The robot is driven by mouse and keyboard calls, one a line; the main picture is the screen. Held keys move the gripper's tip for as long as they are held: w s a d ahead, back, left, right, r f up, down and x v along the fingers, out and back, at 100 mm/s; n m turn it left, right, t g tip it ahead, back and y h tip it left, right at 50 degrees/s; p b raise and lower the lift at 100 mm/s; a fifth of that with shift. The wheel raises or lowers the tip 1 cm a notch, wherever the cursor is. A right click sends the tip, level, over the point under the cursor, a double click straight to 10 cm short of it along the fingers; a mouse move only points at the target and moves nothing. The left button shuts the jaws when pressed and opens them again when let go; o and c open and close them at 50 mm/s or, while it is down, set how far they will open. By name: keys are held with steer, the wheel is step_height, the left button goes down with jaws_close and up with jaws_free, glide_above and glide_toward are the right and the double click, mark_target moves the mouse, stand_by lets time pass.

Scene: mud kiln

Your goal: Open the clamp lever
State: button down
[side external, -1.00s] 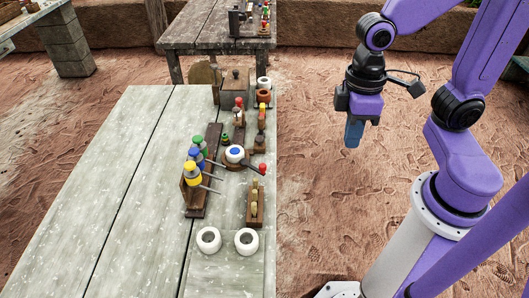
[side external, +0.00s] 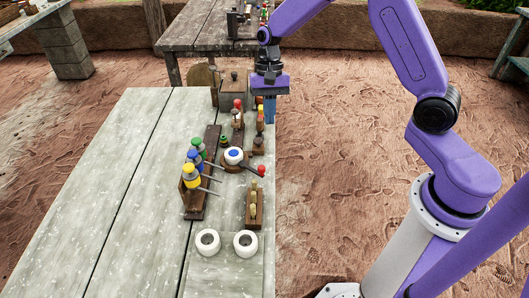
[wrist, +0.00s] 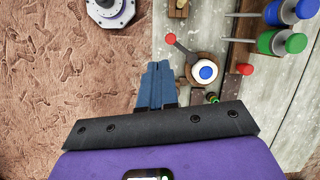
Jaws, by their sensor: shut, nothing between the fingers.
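My gripper (side external: 269,122) is shut and empty, pointing down by the right edge of the table. In the wrist view its blue fingers (wrist: 160,65) are pressed together. A dark lever with a red ball end (side external: 261,171) reaches out from a round base with a white, blue-centred top (side external: 233,156). In the wrist view the red ball (wrist: 170,38) is just up and right of my fingertips, apart from them. A smaller upright fixture with a red knob (side external: 237,104) stands farther back. I cannot tell which of these is the clamp lever.
A rack with yellow, blue and green knobs (side external: 193,178) on rods stands left of the lever. A small wooden block with pegs (side external: 253,208) and two white rings (side external: 208,241) sit nearer. The table's left side (side external: 125,200) is clear.

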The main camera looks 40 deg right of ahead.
steer(key=w+d+f+m+y, duration=0.1)
steer(key=w+d+f+m, duration=0.3)
steer(key=w+d, duration=0.1)
steer(key=shift+f, duration=0.4)
steer(key=x, duration=1)
steer(key=shift+s+a, duration=0.1)
steer(key=a, duration=0.1)
steer(key=s+a, duration=0.1)
steer(key=shift+s+a, duration=0.25)
steer(key=shift+s, duration=0.1)
steer(key=shift+s+a, duration=0.25)
steer(key=shift+a, duration=0.15)
steer(key=shift+s+m, duration=0.1)
steer(key=shift+m, duration=0.2)
